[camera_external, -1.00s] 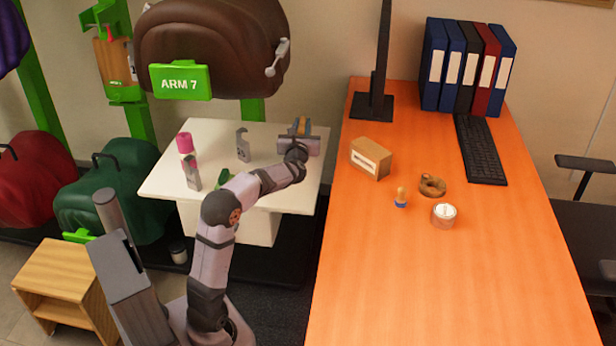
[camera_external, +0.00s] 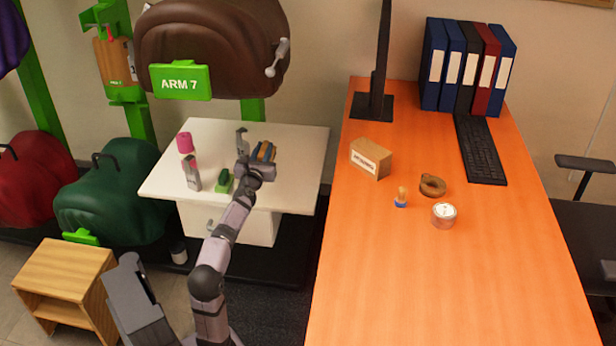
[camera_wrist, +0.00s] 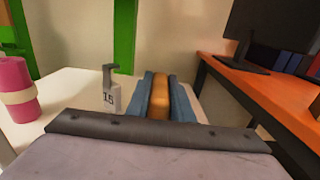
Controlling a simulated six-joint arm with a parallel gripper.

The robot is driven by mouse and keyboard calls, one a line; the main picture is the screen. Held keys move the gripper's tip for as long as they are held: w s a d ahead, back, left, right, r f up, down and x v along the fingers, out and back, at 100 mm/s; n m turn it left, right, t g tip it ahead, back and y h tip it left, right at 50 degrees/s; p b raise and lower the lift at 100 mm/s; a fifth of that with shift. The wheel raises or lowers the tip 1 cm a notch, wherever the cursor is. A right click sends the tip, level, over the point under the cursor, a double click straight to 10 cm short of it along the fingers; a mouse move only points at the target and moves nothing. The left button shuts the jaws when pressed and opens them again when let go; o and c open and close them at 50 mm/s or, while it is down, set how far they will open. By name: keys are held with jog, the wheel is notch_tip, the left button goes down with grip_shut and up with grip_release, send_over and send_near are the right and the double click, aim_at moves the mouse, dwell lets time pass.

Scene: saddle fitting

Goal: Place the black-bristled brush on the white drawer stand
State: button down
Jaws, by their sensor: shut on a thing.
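My gripper (camera_external: 263,153) is above the right-middle part of the white drawer stand (camera_external: 305,145). Its blue-grey fingers are shut on a tan-orange piece, which shows between them in the wrist view (camera_wrist: 160,95). This looks like the wooden part of a brush. No bristles show, so I cannot tell their colour. Whether the held piece touches the stand top is hidden. A small brush (camera_external: 401,197) with a tan upper part and a blue lower part stands on the orange desk.
On the stand are a pink roll (camera_external: 185,142), a grey bottle-like item (camera_external: 192,174), a green item (camera_external: 223,182) and a grey hooked item marked 15 (camera_wrist: 110,92). The desk (camera_external: 450,280) holds a box (camera_external: 371,158), a brown ring (camera_external: 432,186) and a tape roll (camera_external: 444,214).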

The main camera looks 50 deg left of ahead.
jog(key=shift+s+a+f+b, duration=0.1)
jog(key=shift+s+f+b, duration=0.35)
jog(key=shift+s+b, duration=0.15)
notch_tip(320, 180, down, 6)
jog(key=b, duration=0.6)
jog(key=shift+f, duration=0.15)
jog(key=shift+f, duration=0.1)
notch_tip(320, 180, down, 4)
jog(key=b, duration=0.3)
jog(key=shift+r+b, duration=0.25)
jog(key=shift+b, duration=0.1)
jog(key=shift+f, duration=0.1)
jog(key=c, duration=1.6)
grip_release()
jog(key=shift+o, duration=0.2)
